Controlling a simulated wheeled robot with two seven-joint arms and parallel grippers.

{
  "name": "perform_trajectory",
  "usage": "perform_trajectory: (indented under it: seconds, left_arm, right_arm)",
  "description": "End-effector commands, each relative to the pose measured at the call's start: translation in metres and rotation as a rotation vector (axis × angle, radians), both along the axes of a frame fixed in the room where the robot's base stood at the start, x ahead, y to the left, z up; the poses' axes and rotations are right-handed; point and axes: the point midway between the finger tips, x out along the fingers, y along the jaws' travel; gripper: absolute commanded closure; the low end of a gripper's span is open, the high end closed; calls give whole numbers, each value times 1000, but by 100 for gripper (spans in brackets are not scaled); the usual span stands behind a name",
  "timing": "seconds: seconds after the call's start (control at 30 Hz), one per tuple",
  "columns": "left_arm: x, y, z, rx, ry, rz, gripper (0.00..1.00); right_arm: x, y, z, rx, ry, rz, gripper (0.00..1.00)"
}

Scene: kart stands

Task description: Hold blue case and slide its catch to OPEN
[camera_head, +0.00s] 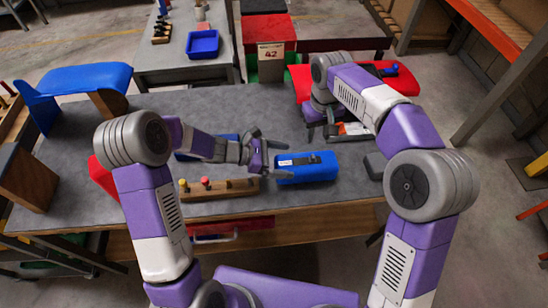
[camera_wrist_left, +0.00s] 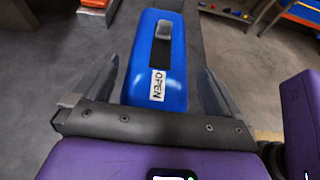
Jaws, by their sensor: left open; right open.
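The blue case (camera_head: 306,174) lies on the grey table right of centre, with a dark slot along its top. In the left wrist view the case (camera_wrist_left: 143,60) shows a white OPEN label (camera_wrist_left: 157,86) at its near end. The grey catch (camera_wrist_left: 165,29) sits toward the far end of the slot, away from the label. My left gripper (camera_head: 268,152) is open at the case's left end. Its fingers stand either side of the case in the wrist view, with gaps showing. My right gripper (camera_head: 326,130) is open behind the case, partly hidden by its own arm.
A wooden block with coloured pegs (camera_head: 220,189) lies in front of my left gripper. Another blue item (camera_head: 190,153) is partly hidden behind my left arm. A dark grey object (camera_head: 375,166) lies right of the case. A blue stand (camera_head: 75,82) is at the back left.

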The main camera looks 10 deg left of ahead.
Motion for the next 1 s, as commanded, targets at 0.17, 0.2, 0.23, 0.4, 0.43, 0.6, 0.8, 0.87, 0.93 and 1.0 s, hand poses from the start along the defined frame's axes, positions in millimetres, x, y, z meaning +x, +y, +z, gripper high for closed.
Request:
perform_trajectory:
  seconds: [0.17,0.2,0.23,0.4,0.43,0.6,0.8,0.87,0.93,1.0]
  left_arm:
    - [7,-24,-10,0,1,-4,0]
    - [8,-28,-12,0,1,-4,0]
    - [9,-30,-13,1,1,-3,0]
    - [11,-37,-16,1,-1,-2,0]
    - [11,-38,-16,1,-1,-2,0]
    - [11,-38,-16,1,-1,-2,0]
    - [11,-38,-16,1,-1,-2,24]
    - [11,-38,-16,1,-1,-2,34]
    - [11,-38,-16,1,-1,-2,44]
    - [11,-38,-16,1,-1,-2,47]
  right_arm:
    - [0,0,0,0,0,0,57]
    - [0,0,0,0,0,0,57]
    - [0,0,0,0,0,0,57]
    - [0,0,0,0,0,0,57]
    - [0,0,0,0,0,0,57]
    - [0,0,0,0,0,0,57]
    - [0,0,0,0,0,0,57]
    - [0,0,0,0,0,0,57]
    - [0,0,0,0,0,0,57]
    - [0,0,0,0,1,-1,65]
